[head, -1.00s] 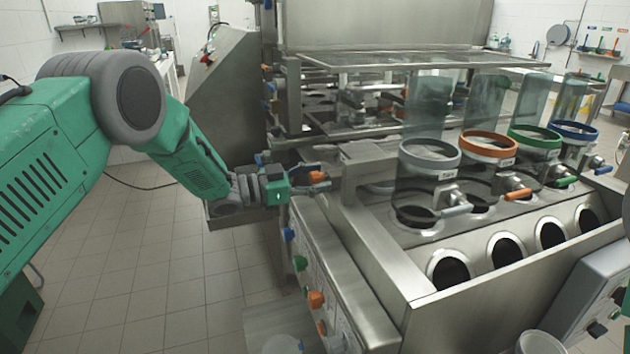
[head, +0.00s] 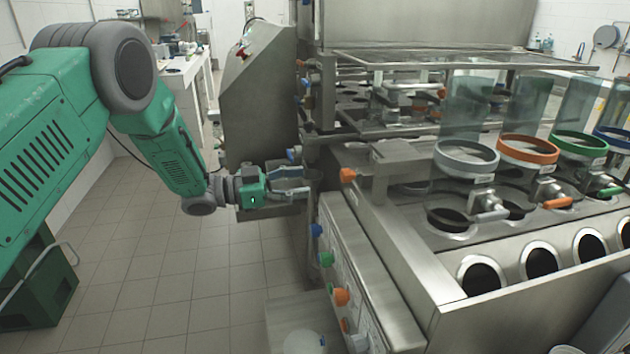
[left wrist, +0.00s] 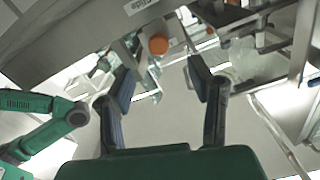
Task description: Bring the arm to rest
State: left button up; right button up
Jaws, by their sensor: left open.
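My left arm (head: 178,160) comes in from the left of the head view, bent at the elbow. My left gripper (head: 303,181) is open and empty beside the left side of the steel cup filler (head: 405,255). An orange knob (head: 347,175) on the machine is just right of the fingertips, with a gap between. In the left wrist view, the two dark fingers of the left gripper (left wrist: 160,80) stand wide apart with nothing between them. The orange knob (left wrist: 158,45) shows beyond them. My right gripper does not show clearly in either view.
The machine's side panel carries blue, green and orange buttons (head: 341,297) below the gripper. Coloured rings, including a grey one (head: 466,157), line its top at right. Tiled floor (head: 190,275) is open below and left of the gripper. A counter (head: 187,85) stands behind.

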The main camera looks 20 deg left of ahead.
pick_arm(q)
jog(key=shift+s+a, duration=0.1)
jog(key=s+d+f+n+y, duration=0.1)
jog(key=s+f+n+y, duration=0.2)
jog(key=s+f, duration=0.35)
jog(key=s+f+n+g+y, duration=0.1)
jog(key=s+f+n+y, duration=0.25)
jog(key=f, duration=0.55)
jog(key=s+d+f+n+y, duration=0.1)
jog(key=s+f+n+y, duration=0.25)
jog(key=f, duration=0.35)
jog(key=s+a+f+n+g+y, duration=0.1)
jog(key=s+f+g+y, duration=0.1)
jog(key=s, duration=1.2)
jog(key=s+a+f+n+g+y, duration=0.2)
jog(key=s+g, duration=0.4)
jog(key=s, duration=0.9)
notch_tip(320, 180, down, 3)
jog(key=shift+r+y, duration=0.1)
jog(key=shift+y, duration=0.4)
jog(key=shift+w, duration=0.1)
